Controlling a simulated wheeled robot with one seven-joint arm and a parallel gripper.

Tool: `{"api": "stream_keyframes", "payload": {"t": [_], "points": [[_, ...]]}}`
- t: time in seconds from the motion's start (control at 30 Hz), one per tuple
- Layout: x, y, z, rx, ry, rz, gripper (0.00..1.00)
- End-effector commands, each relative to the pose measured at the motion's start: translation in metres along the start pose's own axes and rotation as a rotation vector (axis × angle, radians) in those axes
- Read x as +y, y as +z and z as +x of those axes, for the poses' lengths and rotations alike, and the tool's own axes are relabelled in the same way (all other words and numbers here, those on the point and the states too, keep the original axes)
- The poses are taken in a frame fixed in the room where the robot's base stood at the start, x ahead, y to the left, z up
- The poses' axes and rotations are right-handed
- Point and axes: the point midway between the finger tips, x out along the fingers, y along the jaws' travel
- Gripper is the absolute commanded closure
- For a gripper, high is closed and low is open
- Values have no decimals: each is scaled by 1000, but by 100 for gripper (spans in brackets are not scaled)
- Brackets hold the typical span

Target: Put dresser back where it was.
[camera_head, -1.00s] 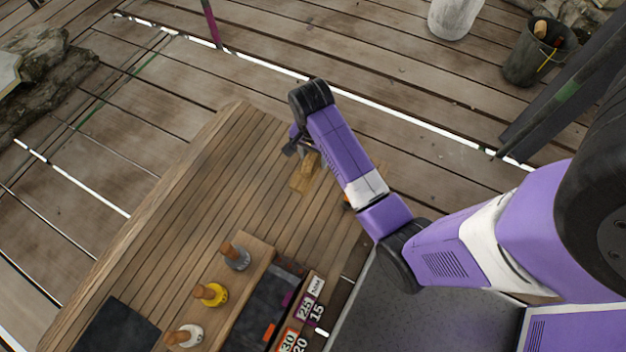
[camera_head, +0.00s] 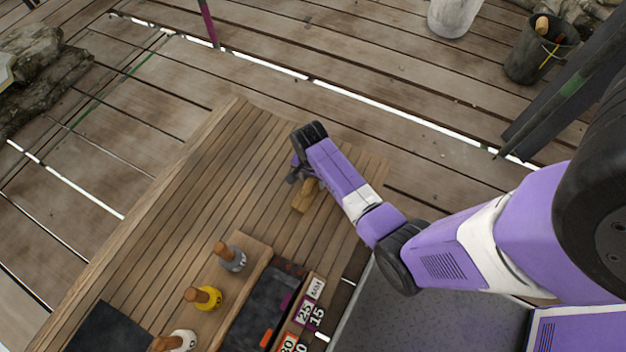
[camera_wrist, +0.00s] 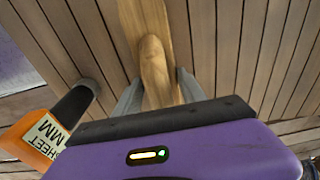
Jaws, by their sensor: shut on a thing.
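The dresser, a plain light-wood tool, shows in the head view (camera_head: 304,197) over the slatted bench top. In the wrist view its rounded wooden handle (camera_wrist: 154,62) runs between my two fingers and away from the camera. My gripper (camera_head: 301,174) is shut on it, and the fingers also show in the wrist view (camera_wrist: 157,90), one on each side of the handle. My purple arm hides part of the gripper and dresser in the head view. I cannot tell whether the dresser touches the bench.
The slatted bench (camera_head: 190,210) has bare room left of my gripper. A wooden rack (camera_head: 228,296) holds grey, yellow and white wood-handled tools. Beside it is a dark tray (camera_head: 262,308) with number labels. An orange labelled tool (camera_wrist: 40,140) is close by in the wrist view.

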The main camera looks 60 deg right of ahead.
Motion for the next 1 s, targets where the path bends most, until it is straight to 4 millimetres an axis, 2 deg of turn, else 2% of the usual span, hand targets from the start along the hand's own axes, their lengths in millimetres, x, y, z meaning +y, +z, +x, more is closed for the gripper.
{"api": "stream_keyframes", "payload": {"t": [0.37, 0.4, 0.47, 0.5, 0.8, 0.93, 1.0], "points": [[-1, 0, 3, 0, -1, 0, 100], [0, 0, 2, 0, 0, 0, 44], [0, 0, 2, 0, 0, 0, 33], [0, 0, 2, 0, 0, 0, 30], [0, 0, 1, 0, -1, 0, 30], [-1, -1, -9, 1, -2, 0, 30], [-1, -1, -21, 2, -3, 0, 30]]}}
